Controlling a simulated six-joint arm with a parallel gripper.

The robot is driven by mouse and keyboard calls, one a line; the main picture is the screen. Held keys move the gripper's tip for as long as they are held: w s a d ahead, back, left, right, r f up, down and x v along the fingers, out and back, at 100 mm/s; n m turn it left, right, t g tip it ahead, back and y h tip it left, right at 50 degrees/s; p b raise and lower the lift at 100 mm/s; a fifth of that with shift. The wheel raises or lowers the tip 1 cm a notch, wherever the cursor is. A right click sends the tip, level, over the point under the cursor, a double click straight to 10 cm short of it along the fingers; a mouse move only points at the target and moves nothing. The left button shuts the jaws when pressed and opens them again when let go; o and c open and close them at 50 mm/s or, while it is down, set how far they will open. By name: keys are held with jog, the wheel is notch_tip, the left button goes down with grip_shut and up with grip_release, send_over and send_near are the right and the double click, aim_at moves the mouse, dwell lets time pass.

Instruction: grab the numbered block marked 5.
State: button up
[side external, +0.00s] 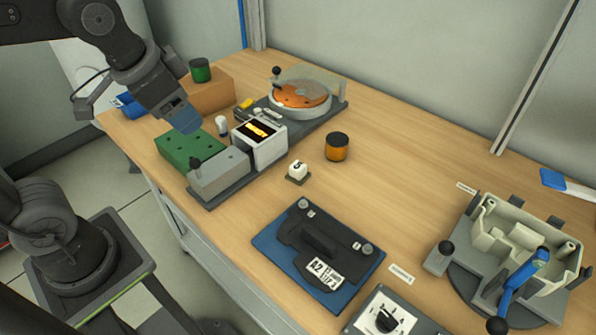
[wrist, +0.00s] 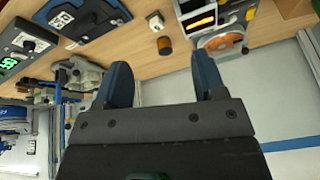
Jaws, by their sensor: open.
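A small white numbered block (side external: 298,168) sits on a small dark plate (side external: 299,180) in the middle of the table. Its dark digit is too small to read surely. The block also shows in the wrist view (wrist: 155,22), near the top, beyond the fingertips. My gripper (side external: 184,118) is raised at the left over the green block's end of the bench, well to the left of the numbered block. Its blue fingers are apart and nothing is between them in the wrist view (wrist: 163,80).
An amber jar (side external: 337,147) with a black lid stands right of the block. A display unit (side external: 259,142) and grey block (side external: 218,174) stand to its left. A blue plate (side external: 268,246) with a dark fixture lies in front. An orange disc device (side external: 301,95) is behind.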

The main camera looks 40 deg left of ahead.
jog(key=w+d+f+m+g, duration=0.25)
jog(key=w+m, duration=0.45)
jog(key=w, duration=0.5)
jog(key=m+g, duration=0.2)
jog(key=m, duration=0.5)
send_over(299, 166)
notch_tip(299, 166, down, 8)
notch_tip(299, 166, down, 14)
jog(key=shift+r, duration=0.15)
jog(key=c, duration=1)
